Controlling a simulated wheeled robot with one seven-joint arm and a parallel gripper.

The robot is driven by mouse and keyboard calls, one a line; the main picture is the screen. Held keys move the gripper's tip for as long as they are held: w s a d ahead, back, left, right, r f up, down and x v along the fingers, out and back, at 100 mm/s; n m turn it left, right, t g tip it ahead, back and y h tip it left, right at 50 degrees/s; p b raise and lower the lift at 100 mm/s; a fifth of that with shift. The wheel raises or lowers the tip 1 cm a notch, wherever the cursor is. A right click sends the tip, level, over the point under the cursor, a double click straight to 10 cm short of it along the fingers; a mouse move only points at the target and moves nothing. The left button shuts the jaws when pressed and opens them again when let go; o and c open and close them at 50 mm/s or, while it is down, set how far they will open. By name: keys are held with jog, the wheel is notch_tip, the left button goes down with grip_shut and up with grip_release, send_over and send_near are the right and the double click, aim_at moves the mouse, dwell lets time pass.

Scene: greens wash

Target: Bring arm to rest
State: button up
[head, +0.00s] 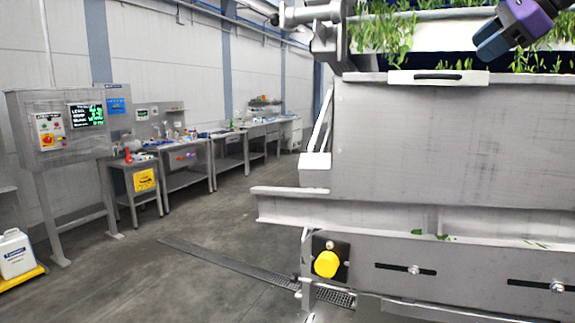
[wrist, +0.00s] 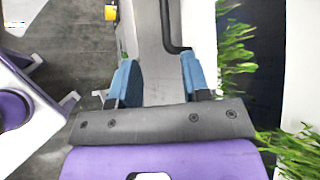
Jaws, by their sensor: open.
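My gripper (head: 492,44) is at the upper right of the head view, with blue fingers and a purple body. It is in front of the leafy greens and above the metal wash machine (head: 430,130). In the wrist view my gripper (wrist: 160,80) has its two blue fingers apart, with nothing held between them. A grey panel and a black bent handle (wrist: 166,28) lie beyond the fingers. Green leaves (wrist: 235,50) are close on the right of the wrist view.
A control panel (head: 60,130), benches (head: 185,160) and a white jug (head: 15,254) stand at left. The floor between is clear.

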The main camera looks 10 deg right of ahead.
jog(key=s+a+f+n+g+h, duration=0.1)
jog(key=s+a+f+n, duration=0.4)
jog(key=s+f+n, duration=0.2)
jog(key=s+a+f+n+g+h, duration=0.1)
jog(key=s+a+f+n, duration=0.4)
jog(key=f, duration=0.7)
jog(key=s+a+f+n+g+h, duration=0.2)
jog(key=s+a+f+n, duration=0.4)
jog(key=s+f+n, duration=0.2)
notch_tip(320, 180, down, 2)
jog(key=shift+s+n+h, duration=0.4)
jog(key=shift+n, duration=0.2)
